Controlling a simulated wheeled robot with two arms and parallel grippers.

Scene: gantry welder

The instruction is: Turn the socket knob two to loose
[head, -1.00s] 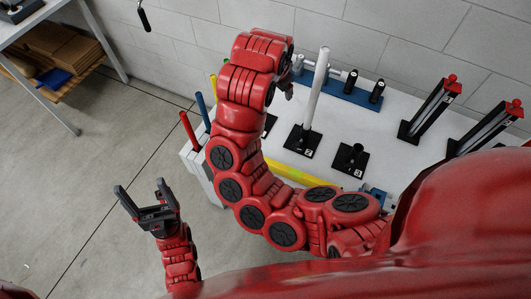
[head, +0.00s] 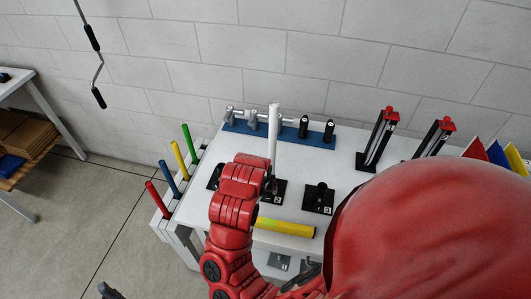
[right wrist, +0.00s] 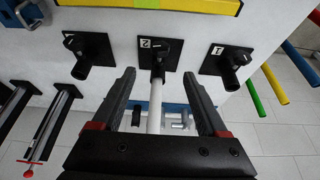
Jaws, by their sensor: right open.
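Socket two (head: 279,197) is a black square base marked 2 on the white table, with a white rod (head: 273,135) standing upright in it. In the right wrist view, socket two (right wrist: 172,55) is ahead of my right gripper (right wrist: 159,75). The gripper is open, with the white rod between its fingers and a gap on each side. The dark socket knob (right wrist: 160,46) is near the fingertips; its exact setting is hard to read. In the head view my right arm partly covers socket two. Only a dark tip of my left gripper (head: 108,291) shows at the bottom edge.
Socket three (head: 319,198) and socket one (right wrist: 228,64) flank socket two. A yellow bar (head: 285,228) lies in front. A blue rail (head: 285,133) with fittings runs behind. Coloured rods stand in a rack at the left; red-topped posts (head: 378,140) stand right.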

